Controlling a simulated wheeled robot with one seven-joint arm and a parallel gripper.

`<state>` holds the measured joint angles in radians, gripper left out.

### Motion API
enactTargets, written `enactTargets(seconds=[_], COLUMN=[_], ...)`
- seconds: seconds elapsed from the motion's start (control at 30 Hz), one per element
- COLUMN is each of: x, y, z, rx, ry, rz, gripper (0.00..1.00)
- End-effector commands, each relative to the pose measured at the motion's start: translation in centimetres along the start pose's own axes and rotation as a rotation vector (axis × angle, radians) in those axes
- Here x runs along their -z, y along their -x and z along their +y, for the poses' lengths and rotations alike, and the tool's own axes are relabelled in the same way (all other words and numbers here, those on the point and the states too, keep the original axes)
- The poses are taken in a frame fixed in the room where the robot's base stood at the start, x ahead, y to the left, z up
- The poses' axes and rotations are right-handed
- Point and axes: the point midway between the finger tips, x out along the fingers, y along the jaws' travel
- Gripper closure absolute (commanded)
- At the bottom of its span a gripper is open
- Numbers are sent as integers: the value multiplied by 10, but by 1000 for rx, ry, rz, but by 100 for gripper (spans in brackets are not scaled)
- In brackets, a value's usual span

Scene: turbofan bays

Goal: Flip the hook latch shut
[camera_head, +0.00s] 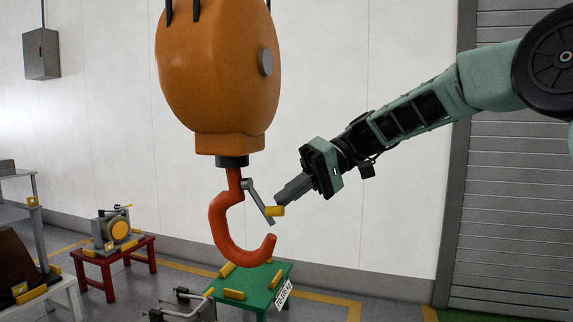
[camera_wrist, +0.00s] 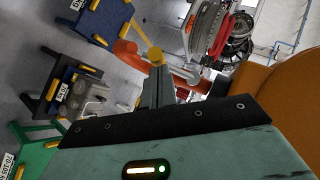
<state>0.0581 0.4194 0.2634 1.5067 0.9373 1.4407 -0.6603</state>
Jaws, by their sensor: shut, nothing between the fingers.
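The red hook (camera_head: 222,225) hangs below the orange hook block (camera_head: 218,75), its mouth facing right. The grey hook latch (camera_head: 257,197) slants down and right from the hook's shank, with a yellow knob (camera_head: 274,211) at its lower end. The latch end appears a little above the hook's tip. My gripper (camera_head: 281,199) is shut and empty, its fingertips right beside the knob; I cannot tell whether they touch. In the wrist view the knob (camera_wrist: 155,55) shows just beyond my fingertips (camera_wrist: 158,72), with part of the red hook (camera_wrist: 130,54) behind.
A green table (camera_head: 262,288) with yellow pieces stands below the hook. A red table (camera_head: 112,262) holds a grey and yellow device at left. A grey shutter (camera_head: 512,190) is behind my arm at right. The air around the hook is clear.

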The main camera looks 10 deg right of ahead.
Motion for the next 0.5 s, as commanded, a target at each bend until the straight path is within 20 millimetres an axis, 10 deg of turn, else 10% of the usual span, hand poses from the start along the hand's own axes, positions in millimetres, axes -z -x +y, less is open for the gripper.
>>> enactTargets(seconds=[0.5], x=[-2], y=[-2], z=[0], rx=[49], ry=[-49], rz=[-1], gripper=[100])
